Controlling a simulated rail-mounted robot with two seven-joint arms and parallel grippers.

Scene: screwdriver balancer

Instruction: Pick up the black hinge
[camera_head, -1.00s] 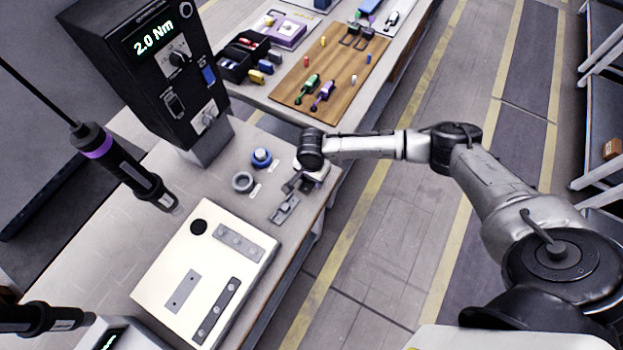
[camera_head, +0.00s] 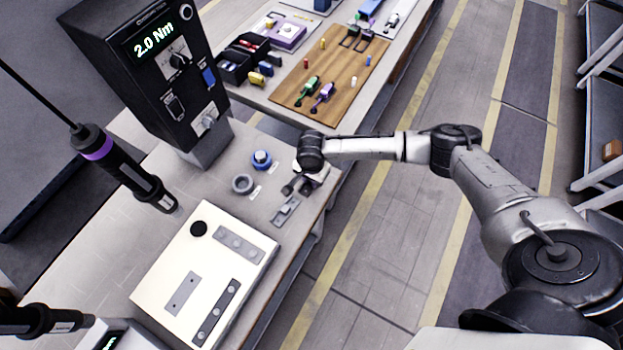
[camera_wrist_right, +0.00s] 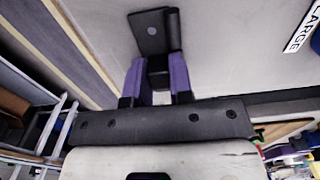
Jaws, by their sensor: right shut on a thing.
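My right gripper (camera_wrist_right: 157,78) has purple fingers closed on a dark hinge (camera_wrist_right: 150,32) in the right wrist view. One flat leaf with a round hole sticks out beyond the fingertips, with a barrel along its right side. In the head view my right gripper (camera_head: 297,188) is low over the near right edge of the bench, where the arm hides most of the hinge. I cannot tell whether the hinge is clear of the bench top. My left gripper is not in view.
A grey hinge-like part (camera_head: 286,211) lies just below the gripper. A pale box (camera_head: 160,292) carries metal plates. A screwdriver (camera_head: 125,170) hangs at left, near a torque display (camera_head: 150,60).

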